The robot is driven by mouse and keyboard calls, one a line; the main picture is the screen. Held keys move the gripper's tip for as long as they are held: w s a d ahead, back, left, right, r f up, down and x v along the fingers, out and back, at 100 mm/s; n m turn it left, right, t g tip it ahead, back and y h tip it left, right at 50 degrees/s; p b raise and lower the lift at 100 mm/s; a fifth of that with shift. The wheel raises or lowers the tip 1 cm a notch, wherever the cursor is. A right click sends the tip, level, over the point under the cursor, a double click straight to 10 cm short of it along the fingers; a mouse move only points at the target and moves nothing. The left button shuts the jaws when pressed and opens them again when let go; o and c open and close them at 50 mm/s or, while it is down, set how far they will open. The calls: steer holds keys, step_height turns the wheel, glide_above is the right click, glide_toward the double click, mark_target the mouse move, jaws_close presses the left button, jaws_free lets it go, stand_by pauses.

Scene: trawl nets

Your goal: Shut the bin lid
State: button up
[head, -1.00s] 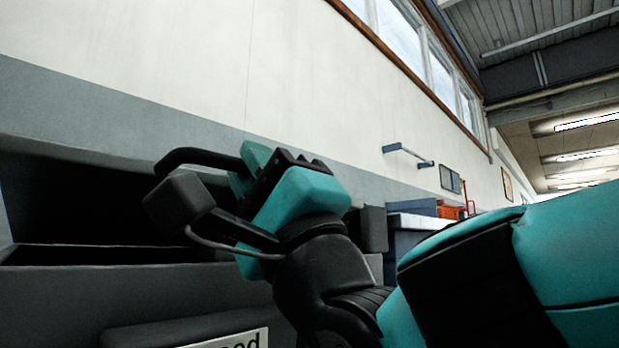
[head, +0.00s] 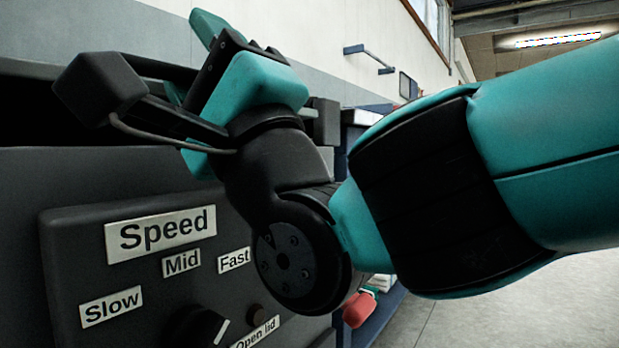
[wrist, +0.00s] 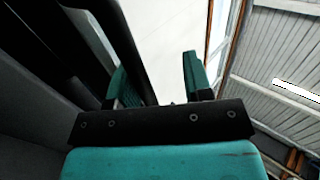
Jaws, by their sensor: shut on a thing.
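The bin lid (head: 35,72) shows as a dark grey edge over a black opening at the upper left of the head view, so the bin stands open. A black bar handle (head: 155,66) runs from the lid side to my gripper (head: 190,75). My gripper is shut on this handle. In the wrist view the handle (wrist: 112,30) comes down from the top left to the fingers of my gripper (wrist: 158,82). The wrist camera and gripper body hide part of the handle and the grip.
Below the opening is a grey control panel (head: 75,240) with Speed, Slow, Mid and Fast labels, a black knob (head: 197,327) and an Open lid label (head: 258,332). A blue bench (head: 360,118) stands behind. Bare floor (head: 500,310) shows at the lower right.

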steer(key=p+v, duration=0.2)
steer(key=v, duration=1.3)
steer(key=shift+d+f, duration=0.15)
steer(key=shift+d, duration=0.05)
steer(key=w+d+n+g+h+p, duration=0.45)
steer(key=w+h+p, duration=0.45)
steer(key=h+p, duration=0.4)
steer(key=s+d+r+n+g+h+p, duration=0.3)
steer(key=s+d+n+g+h+p, duration=0.5)
steer(key=s+d+p, duration=0.4)
step_height(320, 180, up, 37)
steer(key=d+g+y+p, duration=0.1)
steer(key=p, duration=3.4)
steer(key=shift+w+n, duration=0.35)
steer(key=shift+w, duration=0.1)
